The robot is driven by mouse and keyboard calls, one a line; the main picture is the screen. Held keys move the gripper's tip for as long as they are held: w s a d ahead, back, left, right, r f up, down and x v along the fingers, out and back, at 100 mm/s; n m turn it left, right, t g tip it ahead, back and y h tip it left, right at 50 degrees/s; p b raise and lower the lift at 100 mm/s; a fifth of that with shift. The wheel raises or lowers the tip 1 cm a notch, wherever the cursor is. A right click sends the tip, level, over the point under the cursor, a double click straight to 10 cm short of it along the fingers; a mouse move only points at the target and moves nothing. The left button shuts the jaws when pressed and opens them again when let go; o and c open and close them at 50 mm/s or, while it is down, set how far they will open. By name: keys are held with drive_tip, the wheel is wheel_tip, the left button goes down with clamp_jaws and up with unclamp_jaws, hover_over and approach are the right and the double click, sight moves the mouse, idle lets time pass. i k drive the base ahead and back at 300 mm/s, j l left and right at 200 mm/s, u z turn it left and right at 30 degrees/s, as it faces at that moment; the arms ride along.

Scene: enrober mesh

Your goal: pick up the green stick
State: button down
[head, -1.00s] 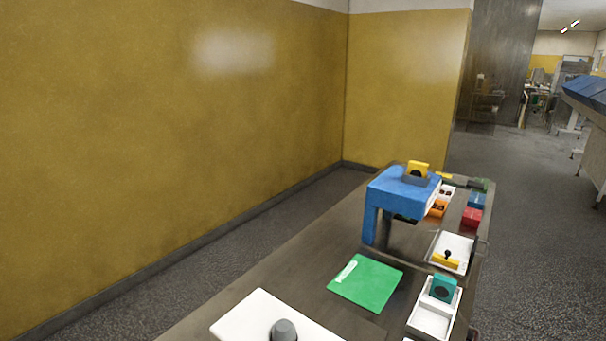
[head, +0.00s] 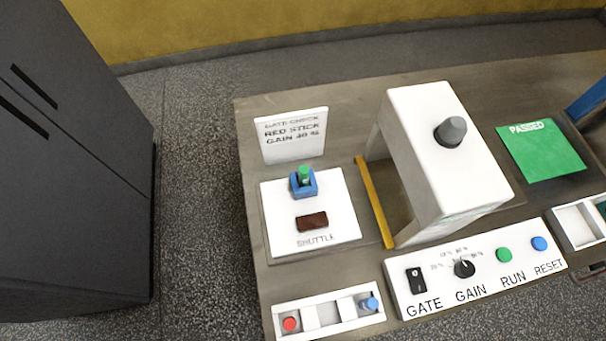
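The green stick (head: 304,174) stands upright in a small blue holder (head: 303,188) on the white shuttle plate (head: 341,222), at the left end of the bench. Only its green upper part shows above the holder. A dark brown block (head: 312,222) lies on the same plate, in front of the holder. My gripper is not in view.
A white arch (head: 410,130) with a grey knob stands right of the shuttle, behind a yellow bar (head: 374,202). A control panel (head: 475,283) and a tray (head: 335,318) with red and blue pieces line the front. A sign (head: 291,136) stands behind. A dark cabinet (head: 70,150) is left.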

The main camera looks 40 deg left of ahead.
sight(303, 169)
drive_tip(key=k+j, duration=0.15)
drive_tip(key=j, duration=0.2)
drive_tip(key=k+j, duration=0.1)
drive_tip(key=j, duration=0.25)
drive_tip(key=k+j, duration=0.15)
drive_tip(key=j, duration=0.15)
drive_tip(key=k+j, duration=0.15)
drive_tip(key=j, duration=0.2)
drive_tip(key=k+j, duration=0.1)
drive_tip(key=j, duration=0.25)
drive_tip(key=k+j, duration=0.15)
drive_tip(key=j, duration=0.2)
